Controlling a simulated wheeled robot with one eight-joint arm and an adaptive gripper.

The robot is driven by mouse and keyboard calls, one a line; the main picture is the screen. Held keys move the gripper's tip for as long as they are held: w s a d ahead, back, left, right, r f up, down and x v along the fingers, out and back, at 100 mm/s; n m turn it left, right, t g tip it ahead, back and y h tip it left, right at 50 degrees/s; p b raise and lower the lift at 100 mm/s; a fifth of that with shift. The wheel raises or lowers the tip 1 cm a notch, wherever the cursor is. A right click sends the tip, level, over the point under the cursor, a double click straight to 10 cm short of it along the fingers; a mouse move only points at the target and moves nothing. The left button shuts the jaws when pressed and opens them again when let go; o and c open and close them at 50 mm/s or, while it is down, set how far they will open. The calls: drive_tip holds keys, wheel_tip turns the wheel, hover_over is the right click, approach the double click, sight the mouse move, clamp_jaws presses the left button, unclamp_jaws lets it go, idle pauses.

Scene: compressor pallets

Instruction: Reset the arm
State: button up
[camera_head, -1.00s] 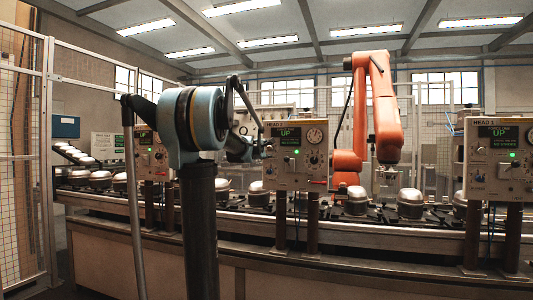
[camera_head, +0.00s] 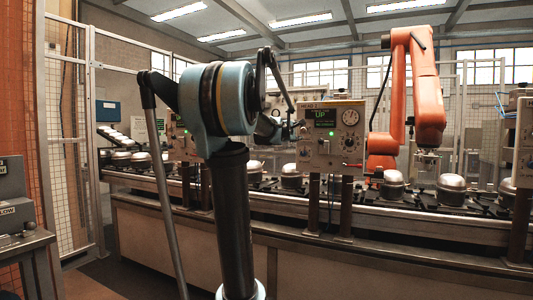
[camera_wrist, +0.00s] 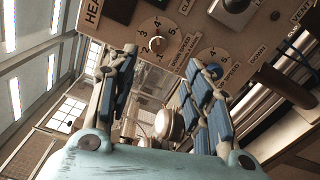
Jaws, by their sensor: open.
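My arm rises in the middle of the head view, with a dark column, a pale blue joint (camera_head: 222,98) and a link bending down behind it to the right. My gripper (camera_wrist: 160,65) shows in the wrist view with its two blue-padded fingers spread apart and nothing between them.
A conveyor (camera_head: 270,205) with several silver compressors (camera_head: 291,177) runs behind the panels. An orange robot arm (camera_head: 426,90) stands behind it. A mesh fence (camera_head: 67,140) closes the left side, and a grey box (camera_head: 13,207) stands at the left edge. Floor shows at lower left.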

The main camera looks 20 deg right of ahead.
drive_tip(key=shift+a, duration=0.1)
drive_tip(key=s+a+f+m+g+y, duration=0.3)
drive_tip(key=s+a+f+y, duration=0.1)
drive_tip(key=s+a+f, duration=0.7)
drive_tip(key=s+a+f+m+g+y, duration=0.3)
drive_tip(key=s+a+f, duration=0.9)
drive_tip(key=a+f, duration=0.5)
drive_tip(key=s+a+f+m+g+y, duration=0.3)
drive_tip(key=s+a+f+y, duration=0.3)
drive_tip(key=s+a+f, duration=0.5)
drive_tip(key=a+f+m, duration=0.1)
drive_tip(key=a+f, duration=0.3)
drive_tip(key=f, duration=0.5)
drive_tip(key=shift+s+f+y, duration=0.25)
drive_tip(key=shift+s+y, duration=0.1)
drive_tip(key=shift+y, duration=0.05)
drive_tip(key=shift+a, duration=0.1)
drive_tip(key=shift+w+f+g, duration=0.2)
drive_tip(key=shift+w+g, duration=0.1)
drive_tip(key=shift+w, duration=0.2)
